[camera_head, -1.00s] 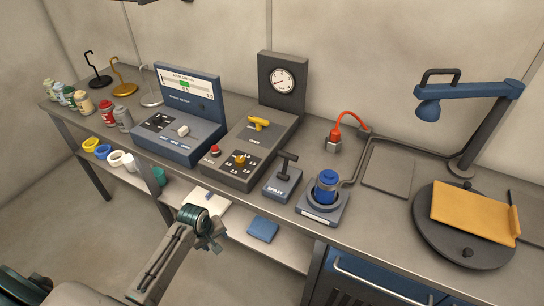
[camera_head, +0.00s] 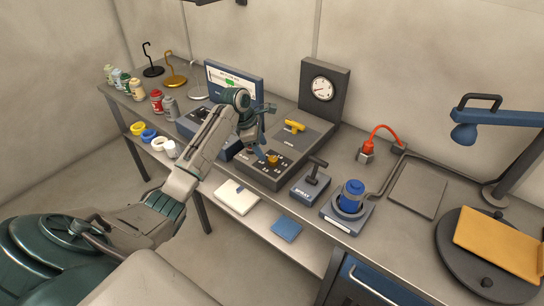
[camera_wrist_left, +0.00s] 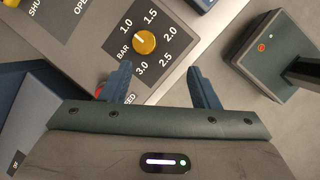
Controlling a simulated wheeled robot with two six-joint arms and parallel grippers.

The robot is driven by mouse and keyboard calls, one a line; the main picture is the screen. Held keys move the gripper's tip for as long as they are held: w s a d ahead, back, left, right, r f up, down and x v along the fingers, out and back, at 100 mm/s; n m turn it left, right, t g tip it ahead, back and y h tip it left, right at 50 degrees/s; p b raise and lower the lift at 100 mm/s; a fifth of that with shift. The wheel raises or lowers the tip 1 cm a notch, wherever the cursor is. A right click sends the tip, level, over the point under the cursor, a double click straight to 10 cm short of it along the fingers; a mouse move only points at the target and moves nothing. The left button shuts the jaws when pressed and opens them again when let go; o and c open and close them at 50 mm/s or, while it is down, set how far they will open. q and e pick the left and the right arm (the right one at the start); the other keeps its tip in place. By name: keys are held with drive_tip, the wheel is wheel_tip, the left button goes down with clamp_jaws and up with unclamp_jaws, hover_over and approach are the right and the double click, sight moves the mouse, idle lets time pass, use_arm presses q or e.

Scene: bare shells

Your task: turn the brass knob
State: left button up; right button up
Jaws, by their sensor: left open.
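The brass knob (camera_wrist_left: 145,42) is round and sits on a dark dial plate marked 1.0 to 3.0 BAR. A pale mark shows on its top. In the head view the knob (camera_head: 272,159) is on the front part of the grey control box (camera_head: 262,177). My left gripper (camera_head: 262,152) hangs just above the box, close to the knob. In the left wrist view its two blue fingers (camera_wrist_left: 160,75) are spread and empty. The knob lies beyond the fingertips, not between them. My right gripper is not in view.
A yellow handle (camera_head: 294,126) and a gauge post (camera_head: 322,88) stand behind. A blue console (camera_head: 234,78) is left, partly hidden by my arm. A T-handled SPRAY box (camera_head: 312,188) and a blue canister (camera_head: 350,197) stand right. A red button (camera_wrist_left: 99,90) is partly hidden by a finger.

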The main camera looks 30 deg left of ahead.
sight(273, 158)
use_arm(q)
drive_tip(key=w+f+p, duration=0.1)
drive_tip(key=f, duration=0.1)
drive_tip(key=w+f+n+p, duration=0.1)
drive_tip(key=f, duration=0.1)
drive_tip(key=w+d+f+n+p, duration=0.1)
drive_tip(key=w+f, duration=0.1)
drive_tip(key=shift+f+h, duration=0.1)
drive_tip(key=shift+h, duration=0.2)
drive_tip(key=shift+w+d+f, duration=0.1)
drive_tip(key=shift+f, duration=0.5)
drive_tip(key=c, duration=1)
